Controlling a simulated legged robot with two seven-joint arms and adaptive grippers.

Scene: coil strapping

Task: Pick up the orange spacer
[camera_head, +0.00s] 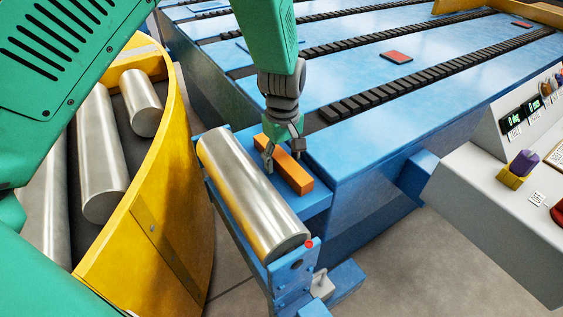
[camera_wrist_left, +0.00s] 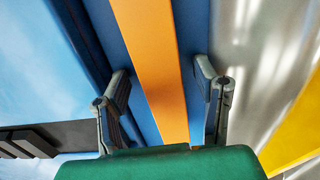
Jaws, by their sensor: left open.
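The orange spacer (camera_head: 286,165) is a long rectangular bar lying on a blue ledge beside a shiny metal roller. My left gripper (camera_head: 284,158) is open and straddles the spacer from above, near its far half, in the head view. In the left wrist view the spacer (camera_wrist_left: 156,65) runs between the two spread fingers (camera_wrist_left: 165,95), with a gap on each side. I cannot tell how far the fingertips are above the ledge. My right gripper is not in view.
The metal roller (camera_head: 250,195) lies close along the spacer's left side. A yellow curved bin (camera_head: 150,230) with several metal cylinders stands at left. The blue conveyor bed (camera_head: 370,100) with black chains lies behind. A grey control panel (camera_head: 490,205) stands at right.

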